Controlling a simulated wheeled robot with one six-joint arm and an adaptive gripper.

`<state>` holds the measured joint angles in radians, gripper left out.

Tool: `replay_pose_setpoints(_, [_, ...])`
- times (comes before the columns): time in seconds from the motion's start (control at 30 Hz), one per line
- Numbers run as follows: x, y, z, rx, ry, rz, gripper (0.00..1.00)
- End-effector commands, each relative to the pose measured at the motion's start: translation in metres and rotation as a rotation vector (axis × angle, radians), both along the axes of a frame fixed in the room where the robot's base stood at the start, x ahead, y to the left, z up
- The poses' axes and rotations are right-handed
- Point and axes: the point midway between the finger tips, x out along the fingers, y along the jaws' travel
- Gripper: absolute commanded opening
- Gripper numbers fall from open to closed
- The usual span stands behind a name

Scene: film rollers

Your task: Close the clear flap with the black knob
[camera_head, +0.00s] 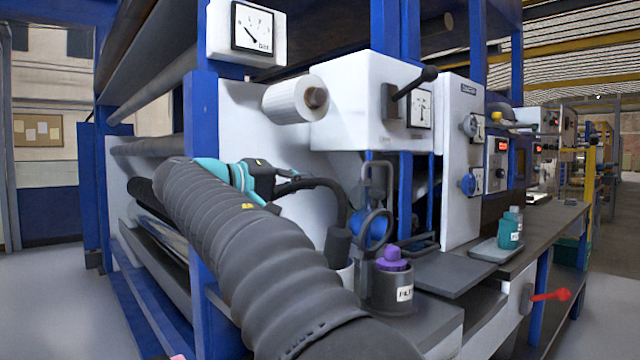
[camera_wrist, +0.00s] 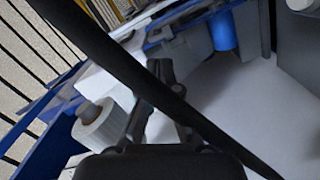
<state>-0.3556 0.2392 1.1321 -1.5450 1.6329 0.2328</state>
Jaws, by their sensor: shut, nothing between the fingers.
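I cannot make out a clear flap in either view. A black ball knob on a lever (camera_head: 428,75) sticks out from the front of the white machine box (camera_head: 350,105); whether it belongs to the flap I cannot tell. My gripper (camera_wrist: 162,70) shows in the wrist view as dark fingers, shut and empty, in front of a white panel (camera_wrist: 245,115). In the head view my ribbed grey arm fills the lower middle, and its teal and black wrist end is left of and below the white box. The fingers are not clear there.
A white roll (camera_head: 294,98) sticks out above my wrist; it also shows in the wrist view (camera_wrist: 100,125). A dark jar with a purple lid (camera_head: 392,281) stands on the ledge. Teal bottles (camera_head: 510,230) stand on a tray to the right. Blue posts (camera_head: 201,130) flank the machine.

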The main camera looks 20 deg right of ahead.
Motion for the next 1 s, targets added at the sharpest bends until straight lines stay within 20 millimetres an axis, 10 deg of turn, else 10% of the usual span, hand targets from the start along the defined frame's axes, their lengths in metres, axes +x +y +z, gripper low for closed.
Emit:
replay_pose_setpoints(0.3, [0.049,0.015,-0.043,-0.011,0.066,-0.074,0.00])
replay_pose_setpoints(0.57, [0.033,0.009,-0.029,-0.007,0.162,-0.147,0.00])
replay_pose_setpoints(1.0, [0.043,-0.057,-0.034,-0.008,0.166,-0.149,0.00])
